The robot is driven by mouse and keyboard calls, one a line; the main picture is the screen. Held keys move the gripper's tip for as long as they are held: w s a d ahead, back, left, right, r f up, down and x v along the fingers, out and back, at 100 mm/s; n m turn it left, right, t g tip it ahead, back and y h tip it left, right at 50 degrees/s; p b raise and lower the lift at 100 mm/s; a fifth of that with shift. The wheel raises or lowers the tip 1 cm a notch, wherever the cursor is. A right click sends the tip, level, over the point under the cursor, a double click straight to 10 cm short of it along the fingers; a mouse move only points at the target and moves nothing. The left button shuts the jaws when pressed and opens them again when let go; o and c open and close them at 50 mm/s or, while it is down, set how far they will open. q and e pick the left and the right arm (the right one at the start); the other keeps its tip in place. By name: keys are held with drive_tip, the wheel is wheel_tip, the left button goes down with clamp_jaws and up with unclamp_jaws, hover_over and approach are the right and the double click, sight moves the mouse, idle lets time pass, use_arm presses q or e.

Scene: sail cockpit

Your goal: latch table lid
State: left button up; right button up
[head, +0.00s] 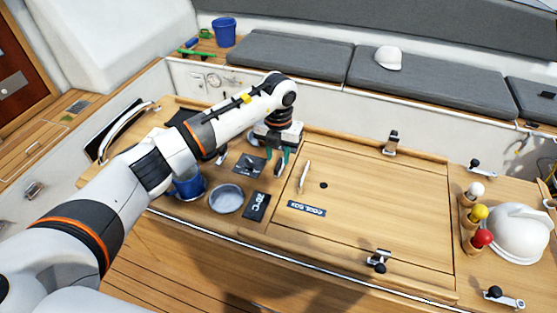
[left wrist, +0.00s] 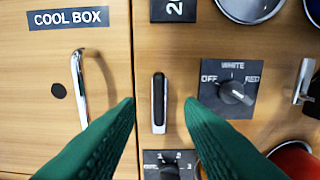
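The wooden table lid (head: 400,190), labelled COOL BOX (head: 307,208), lies flat and looks closed; it also shows in the left wrist view (left wrist: 40,125). A chrome handle (head: 304,177) is on its left side. Metal latches with dark knobs sit at its far edge (head: 391,144) and near edge (head: 378,261); whether they are engaged I cannot tell. My left gripper (head: 277,157) is open above the panel left of the lid. A slim upright chrome-and-black fitting (left wrist: 159,103) shows between its green fingers (left wrist: 159,100), apparently untouched. My right gripper is in neither view.
A rotary switch panel (left wrist: 232,88), a round metal dish (head: 226,198) and a blue mug (head: 188,184) are left of the lid. Coloured knobs (head: 480,213) and a white helmet (head: 520,235) stand right. The lid top is clear.

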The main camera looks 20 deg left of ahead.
sight(279, 163)
use_arm(q)
drive_tip(key=shift+f+p, duration=0.4)
drive_tip(key=shift+f, duration=1.9)
drive_tip(key=shift+c, duration=0.2)
clamp_jaws()
drive_tip(key=shift+f+m+b, duration=0.15)
drive_tip(key=shift+m+b, duration=0.75)
drive_tip(key=shift+b, duration=0.35)
drive_tip(key=m+b, duration=1.2)
drive_tip(key=shift+r+m+b, duration=0.15)
drive_tip(key=shift+m+b, duration=0.45)
drive_tip(key=shift+m, duration=0.4)
drive_tip(key=shift+r+m+b, duration=0.1)
drive_tip(key=shift+m+b, duration=0.5)
drive_tip(key=shift+m, duration=0.4)
